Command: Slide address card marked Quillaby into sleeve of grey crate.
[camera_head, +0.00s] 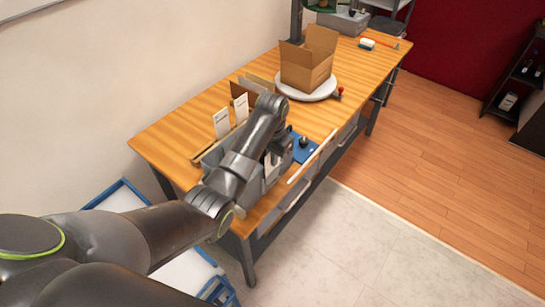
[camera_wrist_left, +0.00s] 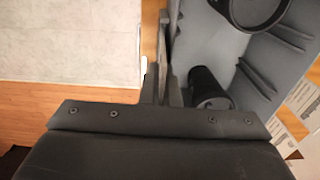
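The grey crate (camera_head: 272,178) stands on the wooden bench near its front edge, partly hidden behind my left arm. In the left wrist view its grey inside (camera_wrist_left: 225,50) holds dark round objects. My left gripper (camera_wrist_left: 163,85) is down at the crate's outer wall, its narrow fingers close together and seen nearly edge-on. A thin white strip (camera_wrist_left: 143,68) shows beside the fingers; I cannot tell whether it is a card or whether anything is gripped. Two white cards, one nearer (camera_head: 221,122) and one farther (camera_head: 241,107), stand upright behind the crate. The name Quillaby is not readable.
A cardboard box (camera_head: 307,62) sits on a round white turntable (camera_head: 308,93) farther along the bench. A blue pad (camera_head: 303,148) with a dark knob lies right of the crate. A blue-edged white bin (camera_head: 120,197) is left of the bench.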

